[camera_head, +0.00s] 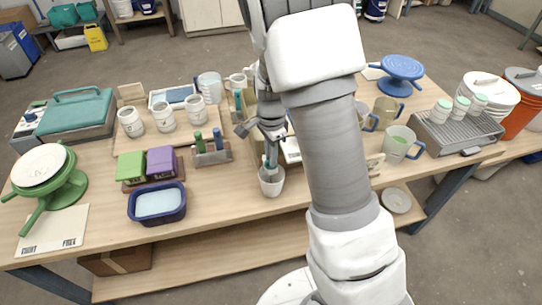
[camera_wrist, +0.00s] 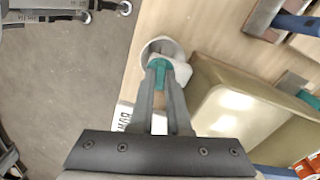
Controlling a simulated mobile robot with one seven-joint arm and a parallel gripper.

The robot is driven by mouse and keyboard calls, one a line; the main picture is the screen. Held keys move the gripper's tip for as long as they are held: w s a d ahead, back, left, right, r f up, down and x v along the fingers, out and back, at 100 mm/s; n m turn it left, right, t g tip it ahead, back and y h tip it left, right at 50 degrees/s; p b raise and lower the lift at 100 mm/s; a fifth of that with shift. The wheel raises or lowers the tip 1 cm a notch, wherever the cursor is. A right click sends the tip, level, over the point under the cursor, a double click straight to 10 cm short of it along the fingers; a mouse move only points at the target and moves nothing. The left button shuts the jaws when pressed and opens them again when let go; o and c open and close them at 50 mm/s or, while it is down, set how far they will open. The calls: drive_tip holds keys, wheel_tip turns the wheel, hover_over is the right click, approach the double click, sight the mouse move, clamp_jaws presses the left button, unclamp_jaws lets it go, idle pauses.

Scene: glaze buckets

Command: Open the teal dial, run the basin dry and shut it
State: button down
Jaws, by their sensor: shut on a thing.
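The teal dial (camera_wrist: 158,66) is between my gripper's fingertips in the wrist view; only a little of it shows. My gripper (camera_wrist: 160,76) is shut on it. In the head view my gripper (camera_head: 269,158) points down just above a white cup (camera_head: 271,184) near the table's front edge. The cup's open rim (camera_wrist: 160,44) shows beyond the dial in the wrist view. The olive-beige basin (camera_wrist: 268,100) lies right of my fingers in the wrist view. Its inside is pale with bright glare, so I cannot tell the liquid level. My arm hides much of the basin in the head view.
A rack (camera_head: 212,155) with green and blue handles stands left of my gripper. A navy tub (camera_head: 157,203) and green and purple blocks lie farther left. Mugs, including a glass one (camera_head: 397,144), and a grey drip tray (camera_head: 455,130) stand right of my arm.

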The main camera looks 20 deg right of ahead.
drive_tip(key=n+b, duration=0.1)
drive_tip(key=n, duration=0.5)
drive_tip(key=shift+b, duration=0.4)
drive_tip(key=n+b, duration=0.1)
drive_tip(key=n, duration=0.5)
idle(0.3)
drive_tip(key=c, duration=0.9)
unclamp_jaws()
